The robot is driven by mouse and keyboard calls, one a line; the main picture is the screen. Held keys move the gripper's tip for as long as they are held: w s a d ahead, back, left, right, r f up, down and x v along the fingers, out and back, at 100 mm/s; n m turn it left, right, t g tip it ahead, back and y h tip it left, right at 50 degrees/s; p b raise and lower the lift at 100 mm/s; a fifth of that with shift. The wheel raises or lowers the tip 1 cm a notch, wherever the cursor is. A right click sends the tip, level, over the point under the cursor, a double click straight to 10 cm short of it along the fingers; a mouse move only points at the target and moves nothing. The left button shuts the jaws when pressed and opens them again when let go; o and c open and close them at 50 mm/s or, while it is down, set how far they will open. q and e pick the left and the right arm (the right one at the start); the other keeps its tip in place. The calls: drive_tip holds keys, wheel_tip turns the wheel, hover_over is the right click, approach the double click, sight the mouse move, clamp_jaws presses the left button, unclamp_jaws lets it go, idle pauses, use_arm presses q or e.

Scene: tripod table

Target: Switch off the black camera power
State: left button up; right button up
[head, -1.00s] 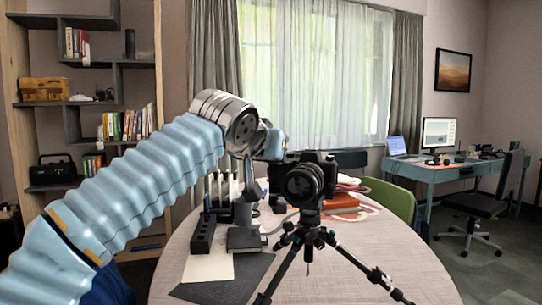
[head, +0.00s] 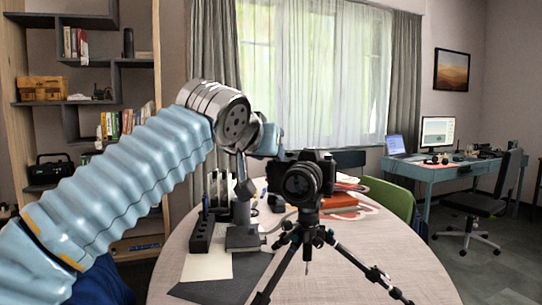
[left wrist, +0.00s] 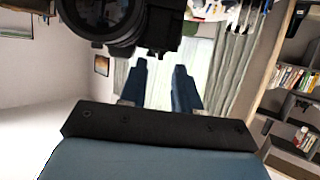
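The black camera (head: 302,181) stands upright on a black tripod (head: 309,236) at the round table, its lens facing me in the head view. In the left wrist view the camera (left wrist: 118,22) is large at the top edge and partly cut off. My left gripper (head: 270,141) is just left of the camera's top in the head view, partly hidden by its own wrist. In the left wrist view its two blue fingers (left wrist: 161,80) are apart with nothing between them, close to the camera. I cannot make out the power switch or whether the fingers touch the camera.
The round table (head: 380,245) carries a black holder block (head: 202,233), dark and light sheets, and red books (head: 338,200) behind the camera. The tripod's legs spread across the front. A green chair (head: 392,199) is at the right; shelves stand far left.

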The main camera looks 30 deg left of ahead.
use_arm(q)
drive_tip(key=v, duration=1.1)
drive_tip(key=shift+s, duration=0.25)
